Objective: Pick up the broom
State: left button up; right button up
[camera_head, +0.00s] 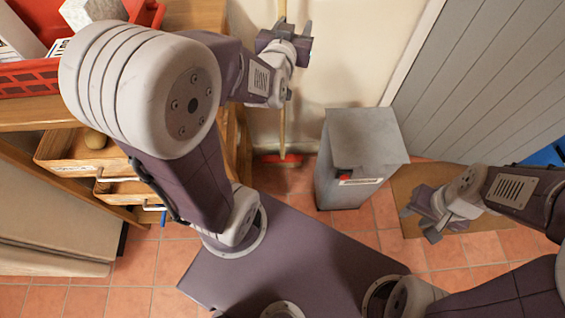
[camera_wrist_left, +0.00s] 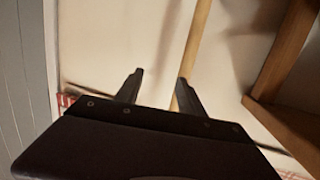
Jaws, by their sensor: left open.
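The broom stands upright against the wall. Its pale wooden handle (camera_head: 282,125) runs down to a red head (camera_head: 277,160) on the floor. My left gripper (camera_head: 294,27) is open in front of the upper handle and hides part of it. In the left wrist view the handle (camera_wrist_left: 197,40) passes at the right finger of my open gripper (camera_wrist_left: 158,85), beyond its tip. I cannot tell whether they touch. My right gripper (camera_head: 419,224) is low on the right, open and empty, far from the broom.
A grey bin (camera_head: 350,180) stands just right of the broom. A wooden shelf unit (camera_head: 75,155) with drawers is to its left, with a red crate (camera_head: 30,78) on top. A grey panelled door (camera_head: 490,70) is at right. A brown mat (camera_head: 490,245) lies on the tiles.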

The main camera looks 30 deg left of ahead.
pick_arm(q)
jog(key=s+a+f+n+t+y+b, duration=0.1)
jog(key=a+f+y+b, duration=0.15)
jog(key=f+b, duration=0.9)
jog(key=b+x, duration=0.1)
jog(key=x, duration=0.8)
jog(key=shift+a+b, duration=0.4)
jog(key=shift+a, duration=0.05)
jog(key=shift+h, duration=0.25)
grip_shut()
pick_arm(e)
notch_tip(320, 180, down, 17)
